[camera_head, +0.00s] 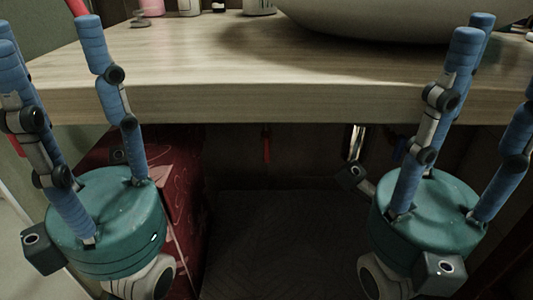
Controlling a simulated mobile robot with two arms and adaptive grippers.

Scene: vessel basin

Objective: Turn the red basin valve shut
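A small red valve (266,146) hangs in the dim space under the wooden counter, near the middle of the camera_head view. Its handle shape is too small to make out. My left gripper (48,45) is at the left, with blue fingers pointing up, spread apart and empty. My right gripper (497,62) is at the right, also with fingers up, spread and empty. Both are well apart from the red valve, one on either side of it. The basin (400,18) sits on the counter and is cut off by the top edge.
The wooden counter (280,98) overhangs the valve. A shiny metal pipe (355,142) and a small blue part (399,149) are under it, right of the valve. A red patterned surface (185,170) stands at the left. A pink bottle (152,6) and other containers stand on the counter.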

